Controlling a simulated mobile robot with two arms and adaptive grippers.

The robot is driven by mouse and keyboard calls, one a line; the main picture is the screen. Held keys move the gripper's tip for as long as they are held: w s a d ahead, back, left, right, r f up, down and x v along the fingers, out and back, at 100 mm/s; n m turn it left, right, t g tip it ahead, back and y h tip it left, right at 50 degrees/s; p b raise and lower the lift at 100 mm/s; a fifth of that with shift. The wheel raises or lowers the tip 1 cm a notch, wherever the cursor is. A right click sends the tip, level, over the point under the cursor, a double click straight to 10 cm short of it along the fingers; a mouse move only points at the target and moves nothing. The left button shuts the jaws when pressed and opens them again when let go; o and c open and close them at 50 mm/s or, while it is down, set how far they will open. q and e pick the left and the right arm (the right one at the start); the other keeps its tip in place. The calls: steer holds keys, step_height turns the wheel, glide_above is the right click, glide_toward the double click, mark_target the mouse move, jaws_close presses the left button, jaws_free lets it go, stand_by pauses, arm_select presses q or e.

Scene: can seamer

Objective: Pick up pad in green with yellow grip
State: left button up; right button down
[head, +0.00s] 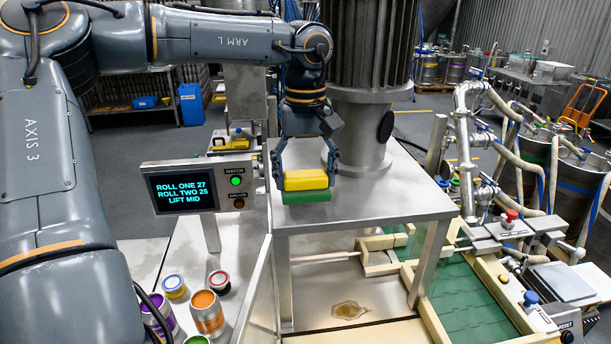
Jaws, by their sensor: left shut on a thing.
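The green pad with a yellow grip (306,196) is at the near edge of the steel machine table (400,205). Its yellow grip is on top and the green part is below. My left gripper (306,178) comes down from above, with one finger on each side of the yellow grip, and is shut on it. I cannot tell whether the pad's underside touches the table. My right gripper is not in view.
A display (182,192) on a post stands left of the pad. Several cans, one orange (207,312), stand at lower left. A thick steel column (360,130) rises behind the pad. A green conveyor (470,300) runs at lower right. A brown puddle (349,310) lies below the table.

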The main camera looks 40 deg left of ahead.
arm_select(q)
steer(key=s+d+r+p, duration=0.4)
steer(key=s+d+r, duration=0.1)
steer(key=s+r, duration=0.6)
steer(key=shift+s+d, duration=0.2)
steer(key=shift+s, duration=0.85)
steer(key=o, duration=0.6)
steer(key=c, duration=0.5)
